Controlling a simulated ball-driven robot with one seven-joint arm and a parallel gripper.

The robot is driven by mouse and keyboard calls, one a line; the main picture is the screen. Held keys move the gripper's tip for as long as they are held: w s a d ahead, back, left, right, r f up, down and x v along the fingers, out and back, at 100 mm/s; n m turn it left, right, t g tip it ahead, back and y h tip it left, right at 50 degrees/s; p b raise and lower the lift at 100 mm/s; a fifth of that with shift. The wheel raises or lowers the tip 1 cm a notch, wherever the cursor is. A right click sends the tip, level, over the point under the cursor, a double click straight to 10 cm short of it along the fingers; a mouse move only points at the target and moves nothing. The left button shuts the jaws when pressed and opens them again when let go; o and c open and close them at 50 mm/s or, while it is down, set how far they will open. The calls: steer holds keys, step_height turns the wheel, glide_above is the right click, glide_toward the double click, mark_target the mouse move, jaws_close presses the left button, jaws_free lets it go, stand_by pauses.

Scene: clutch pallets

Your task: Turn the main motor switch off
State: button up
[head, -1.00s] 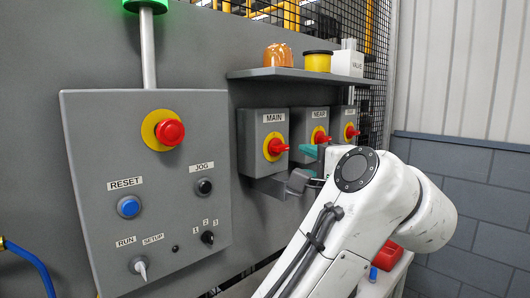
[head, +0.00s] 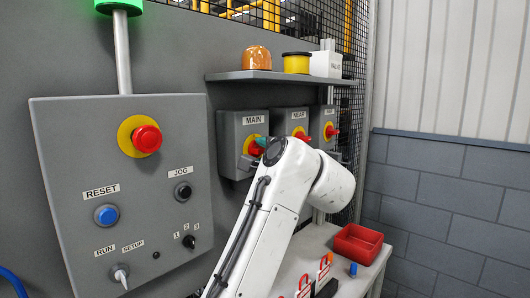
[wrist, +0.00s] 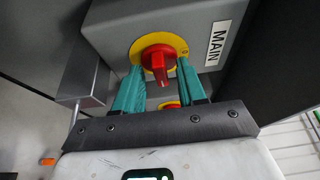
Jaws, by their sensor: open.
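The main motor switch is a red rotary handle (wrist: 157,62) on a yellow disc, on a grey box labelled MAIN (wrist: 216,42). In the head view the MAIN box (head: 230,130) is the leftmost of three switch boxes, and its red handle is partly hidden by my arm. My gripper (wrist: 158,75) is open, with its two teal fingers on either side of the red handle in the wrist view. I cannot tell whether the fingers touch the handle.
The NEAR box (head: 283,118) and a third switch box (head: 324,112) stand to the right. A shelf (head: 270,76) runs above them. A control panel (head: 60,170) with a red button is at left. A red bin (head: 357,244) and padlocks sit on a surface below.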

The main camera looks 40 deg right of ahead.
jaws_close()
stand_by(0.3)
steer(key=shift+f, duration=0.15)
steer(key=n+b, duration=0.1)
steer(key=n+t+b, duration=0.1)
steer(key=n, duration=0.1)
steer(key=shift+s+d+f+b, duration=0.1)
steer(key=shift+f+b, duration=0.2)
steer(key=shift+b, duration=0.1)
steer(key=n+t+b, duration=0.1)
steer(key=n, duration=0.1)
steer(key=n+t+b, duration=0.1)
steer(key=n, duration=0.2)
steer(key=shift+d+f+n+y, duration=0.15)
steer(key=shift+n+y, duration=0.15)
steer(key=n+t+y+b, duration=0.1)
steer(key=n, duration=0.2)
steer(key=n+t+y+b, duration=0.1)
steer(key=n+y, duration=0.1)
steer(key=n, duration=0.2)
steer(key=shift+d+f, duration=0.15)
steer(key=shift+d, duration=0.05)
steer(key=shift+n+t+y+b, duration=0.15)
steer(key=shift+n+y+b, duration=0.7)
steer(key=shift+n, duration=0.85)
steer(key=shift+n+t+y+b, duration=0.15)
steer(key=shift+n+y+b, duration=0.7)
steer(key=shift+n, duration=0.85)
